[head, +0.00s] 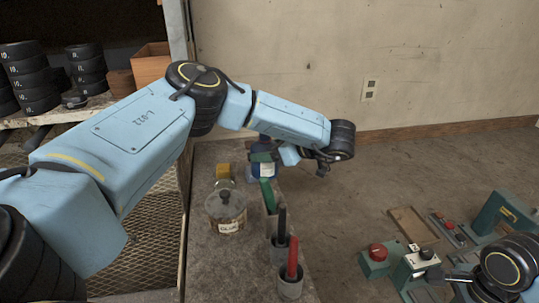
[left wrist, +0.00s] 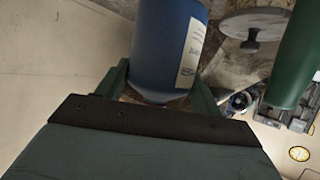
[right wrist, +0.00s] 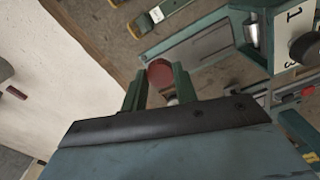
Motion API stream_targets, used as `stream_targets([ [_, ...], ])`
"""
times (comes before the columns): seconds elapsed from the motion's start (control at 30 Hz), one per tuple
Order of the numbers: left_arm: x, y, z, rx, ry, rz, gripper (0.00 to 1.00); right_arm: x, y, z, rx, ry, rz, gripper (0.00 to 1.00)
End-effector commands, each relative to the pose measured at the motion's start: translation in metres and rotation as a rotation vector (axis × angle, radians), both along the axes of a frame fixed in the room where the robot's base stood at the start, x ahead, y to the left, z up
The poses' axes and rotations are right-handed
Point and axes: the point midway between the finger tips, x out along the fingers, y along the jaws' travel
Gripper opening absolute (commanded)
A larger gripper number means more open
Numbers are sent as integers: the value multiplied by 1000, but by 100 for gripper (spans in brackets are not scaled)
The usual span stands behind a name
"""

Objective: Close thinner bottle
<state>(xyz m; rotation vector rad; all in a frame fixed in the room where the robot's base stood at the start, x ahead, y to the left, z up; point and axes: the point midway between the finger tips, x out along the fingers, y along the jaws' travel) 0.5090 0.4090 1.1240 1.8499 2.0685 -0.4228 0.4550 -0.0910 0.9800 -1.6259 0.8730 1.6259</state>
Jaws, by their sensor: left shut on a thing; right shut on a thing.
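The blue bottle (head: 264,171) with a pale label is at the far end of the bench. It also shows in the left wrist view (left wrist: 165,45). My left gripper (left wrist: 160,95) is shut on it, one green finger on each side. The bottle's top end is mostly hidden by the gripper, and I cannot tell whether the bottle is lifted. In the right wrist view my right gripper (right wrist: 159,84) is shut on a round red cap-like piece (right wrist: 160,71) between its fingertips. The cap is apart from the bottle.
A labelled glass jar (head: 227,211) stands on the bench (head: 202,270). Beside it are cups with green (head: 268,194), black (head: 282,223) and red (head: 292,256) handles. Green machine parts (head: 505,213) lie at the right. Stacked tyre-like black rolls (head: 30,75) fill the left shelf.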

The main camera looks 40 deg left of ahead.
Motion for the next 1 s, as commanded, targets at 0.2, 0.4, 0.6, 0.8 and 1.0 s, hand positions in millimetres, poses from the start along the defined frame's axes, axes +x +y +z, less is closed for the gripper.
stream_targets([
  [0.2, 0, 0, 6, 0, 0, -1, 39, 0, 0, 1, 0, 0, 0, 8],
  [0.4, 0, 0, 7, 0, 0, -1, 39, 0, 0, 1, 0, 0, 0, 8],
  [0.6, 0, 0, 7, 0, 0, -1, 39, 0, 0, 1, 0, 0, 0, 8],
  [0.8, 0, 0, 7, 0, 0, -1, 45, 0, 0, 1, 0, 0, 0, 8],
  [1.0, 0, 0, 7, 0, 0, -1, 25, 0, 0, 1, 0, 0, 0, 8],
])
